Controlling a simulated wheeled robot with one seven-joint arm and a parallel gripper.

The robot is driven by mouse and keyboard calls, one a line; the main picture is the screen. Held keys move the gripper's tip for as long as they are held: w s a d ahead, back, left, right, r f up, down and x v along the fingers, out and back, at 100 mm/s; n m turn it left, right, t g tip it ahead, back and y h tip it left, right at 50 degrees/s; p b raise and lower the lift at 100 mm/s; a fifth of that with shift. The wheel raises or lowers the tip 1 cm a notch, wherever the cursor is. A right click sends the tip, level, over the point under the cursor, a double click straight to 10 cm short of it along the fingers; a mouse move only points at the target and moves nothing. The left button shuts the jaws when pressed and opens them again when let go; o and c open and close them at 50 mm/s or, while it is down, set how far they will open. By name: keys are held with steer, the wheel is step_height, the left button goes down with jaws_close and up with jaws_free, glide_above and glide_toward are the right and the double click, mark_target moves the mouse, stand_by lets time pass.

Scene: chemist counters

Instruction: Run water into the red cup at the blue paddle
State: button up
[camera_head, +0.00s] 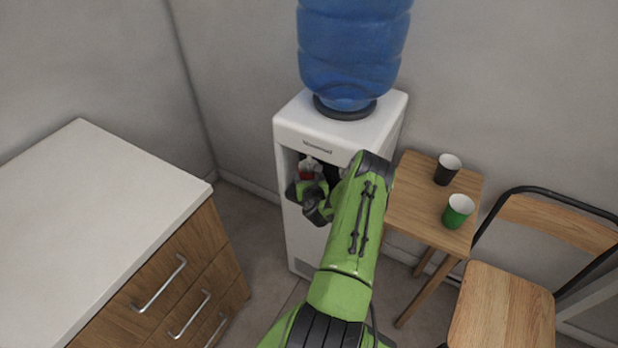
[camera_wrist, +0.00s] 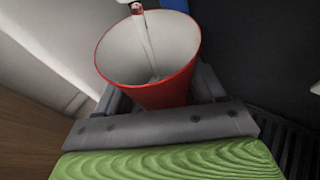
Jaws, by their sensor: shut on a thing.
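The red cup (camera_wrist: 160,94) has a white inside and sits between the fingers of my gripper (camera_wrist: 158,98), shut on it. It tilts somewhat in the wrist view. A pale stream, looking like water, runs from a spout with a red mark (camera_wrist: 137,8) down into the cup. A bit of blue, perhaps the blue paddle (camera_wrist: 175,4), shows at the top edge, right of the spout. In the head view the red cup (camera_head: 306,174) is in the recess of the white water dispenser (camera_head: 300,222), largely hidden by my gripper (camera_head: 313,188). The paddles are not clear there.
A blue water bottle (camera_head: 352,45) stands on the dispenser. A small wooden table (camera_head: 412,205) on the right holds a black cup (camera_head: 446,170) and a green cup (camera_head: 457,212). A wooden chair (camera_head: 505,305) is beside it. A white-topped counter (camera_head: 90,210) is at left.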

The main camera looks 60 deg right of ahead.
steer(key=shift+s+a+b, duration=0.2)
steer(key=shift+a+b, duration=0.5)
steer(key=shift+a, duration=1.75)
steer(key=s+a+b, duration=0.1)
steer(key=a+b, duration=0.9)
stand_by(0.8)
